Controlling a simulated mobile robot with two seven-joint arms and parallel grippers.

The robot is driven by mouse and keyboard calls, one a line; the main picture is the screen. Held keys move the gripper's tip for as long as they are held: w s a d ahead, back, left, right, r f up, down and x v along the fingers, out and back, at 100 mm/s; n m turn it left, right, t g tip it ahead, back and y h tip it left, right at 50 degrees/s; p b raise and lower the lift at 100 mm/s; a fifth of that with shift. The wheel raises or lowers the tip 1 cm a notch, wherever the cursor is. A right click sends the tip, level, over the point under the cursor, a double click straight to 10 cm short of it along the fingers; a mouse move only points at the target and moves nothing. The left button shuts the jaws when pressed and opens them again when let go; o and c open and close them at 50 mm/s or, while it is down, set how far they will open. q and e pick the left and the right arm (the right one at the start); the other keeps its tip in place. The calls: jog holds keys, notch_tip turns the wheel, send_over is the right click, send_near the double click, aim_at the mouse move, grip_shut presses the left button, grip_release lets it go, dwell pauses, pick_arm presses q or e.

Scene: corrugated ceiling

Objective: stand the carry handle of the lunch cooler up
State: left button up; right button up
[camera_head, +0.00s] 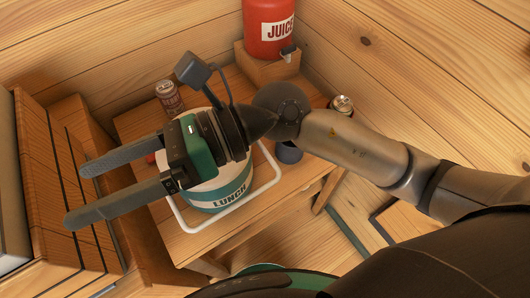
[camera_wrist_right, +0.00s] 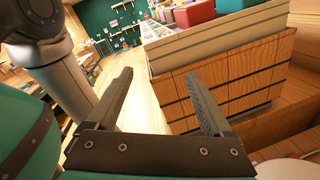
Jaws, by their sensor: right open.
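The lunch cooler (camera_head: 207,196) is round, white and teal with a LUNCH label, and stands on a small wooden table. Its white carry handle (camera_head: 232,212) is a thin loop lying folded down, sticking out around the cooler's front side. My right gripper (camera_head: 78,195) is open and empty. In the head view it passes in front of the cooler's top and hides much of it, with its fingers pointing left past the cooler. Its two fingers also show apart in the right wrist view (camera_wrist_right: 158,76), with nothing between them. My left gripper is not in view.
A red juice dispenser (camera_head: 268,28) sits on a wooden block (camera_head: 265,68) behind. A can (camera_head: 169,97) stands at the back left of the table, another can (camera_head: 342,105) and a dark cup (camera_head: 289,153) to the right. A slatted wooden crate (camera_head: 50,170) is at left.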

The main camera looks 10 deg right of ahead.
jog(key=d+f+n+h, duration=0.35)
jog(key=f+h, duration=0.25)
jog(key=f, duration=0.3)
jog(key=n+t+h, duration=0.3)
jog(key=t+h, duration=0.1)
jog(key=h, duration=0.7)
send_over(272, 182)
notch_tip(272, 182, down, 10)
jog(key=shift+r, duration=0.1)
jog(key=shift+f+b, duration=0.65)
jog(key=shift+f, duration=0.5)
notch_tip(272, 182, down, 6)
jog(key=b, duration=0.4)
jog(key=shift+f+b, duration=0.95)
jog(key=shift+b, duration=0.35)
jog(key=shift+c, duration=0.3)
grip_shut()
